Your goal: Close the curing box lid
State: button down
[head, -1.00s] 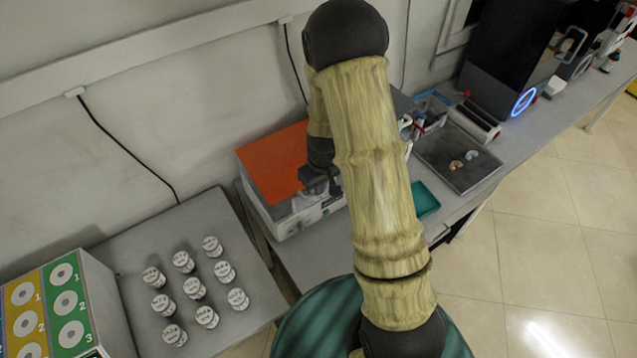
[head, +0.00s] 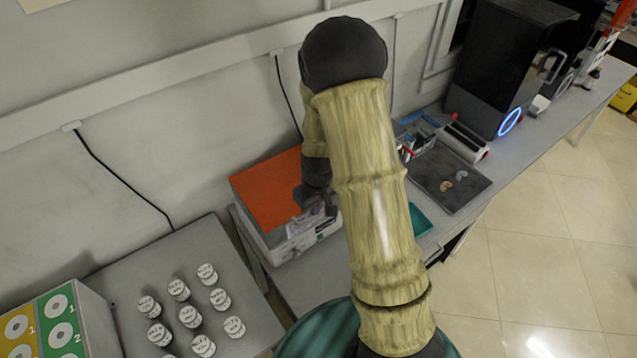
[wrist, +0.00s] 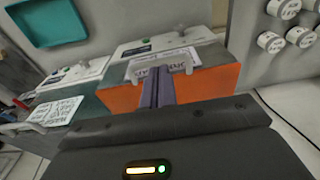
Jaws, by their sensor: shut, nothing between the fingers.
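The curing box (head: 292,243) is a white unit on the bench, with its control panel facing the front. Its orange lid (head: 262,190) lies over the back and left of the top. A printed label and pale parts show near the front, partly hidden by my arm. In the wrist view the orange lid (wrist: 212,88) and the white box front (wrist: 150,48) are beyond the fingers. My gripper (head: 322,208) is at the lid's front right; its fingers (wrist: 157,88) are together and empty. I cannot tell the lid's exact angle or whether the fingers touch it.
Several white-capped jars (head: 190,315) stand on the left table by a coloured rack (head: 45,325). Right of the box are a teal tray (head: 420,220), a dark tray (head: 450,180) and a black machine (head: 500,70). The wall is close behind.

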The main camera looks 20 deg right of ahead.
notch_tip(320, 180, up, 10)
jog(key=s+b, duration=0.1)
jog(key=b, duration=0.1)
jog(key=shift+s+d+f, duration=0.15)
jog(key=shift+s+d, duration=0.15)
jog(key=shift+s, duration=0.1)
jog(key=s+m+t+b, duration=0.1)
jog(key=s+m+b, duration=0.1)
jog(key=s, duration=0.9)
jog(key=shift+a+r+m+t+b, duration=0.3)
jog(key=shift+a+m+b, duration=0.05)
jog(key=shift+m, duration=0.45)
